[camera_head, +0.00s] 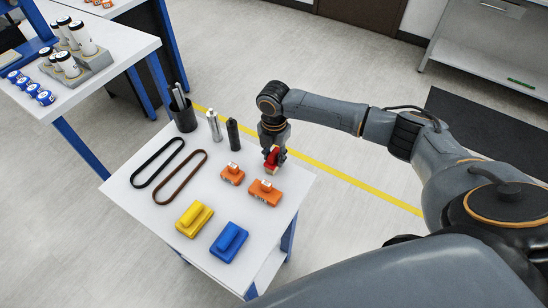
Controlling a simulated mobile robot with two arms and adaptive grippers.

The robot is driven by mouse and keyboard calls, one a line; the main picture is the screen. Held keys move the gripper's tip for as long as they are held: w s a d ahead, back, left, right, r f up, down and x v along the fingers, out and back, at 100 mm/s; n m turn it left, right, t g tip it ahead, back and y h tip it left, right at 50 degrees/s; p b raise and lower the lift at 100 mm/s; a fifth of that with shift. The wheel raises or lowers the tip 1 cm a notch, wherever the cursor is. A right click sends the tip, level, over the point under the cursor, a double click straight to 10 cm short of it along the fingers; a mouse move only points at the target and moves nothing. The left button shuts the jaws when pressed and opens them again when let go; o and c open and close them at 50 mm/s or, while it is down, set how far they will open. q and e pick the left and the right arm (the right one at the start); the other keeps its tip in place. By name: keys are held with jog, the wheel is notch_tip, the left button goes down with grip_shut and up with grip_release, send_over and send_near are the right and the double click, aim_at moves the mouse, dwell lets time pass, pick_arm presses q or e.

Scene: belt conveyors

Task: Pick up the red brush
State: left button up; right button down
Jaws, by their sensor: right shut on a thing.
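The red brush (271,158) shows as a small red block with a pale lower part. My right gripper (273,149) is shut on it near the far right edge of the small white table. The gripper points down and hides part of the brush. I cannot tell whether the brush touches the table top. My left gripper is not in view.
The white table (155,214) carries two orange blocks (265,193), a yellow block (194,219), a blue block (229,242), a black belt (157,162), a brown belt (181,177), a dark cup (184,116) and two upright cylinders (214,126). Another bench (107,60) stands at left.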

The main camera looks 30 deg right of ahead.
jog(key=shift+r, duration=0.1)
jog(key=shift+r, duration=0.2)
notch_tip(320, 180, up, 2)
jog(key=shift+w+r+b, duration=0.1)
jog(key=shift+r+b, duration=0.05)
jog(key=shift+b, duration=0.85)
jog(key=s+a+r+b, duration=0.2)
jog(key=s+a+r, duration=0.6)
jog(key=s+r, duration=0.2)
jog(key=shift+s+a, duration=0.15)
jog(key=shift+s, duration=0.65)
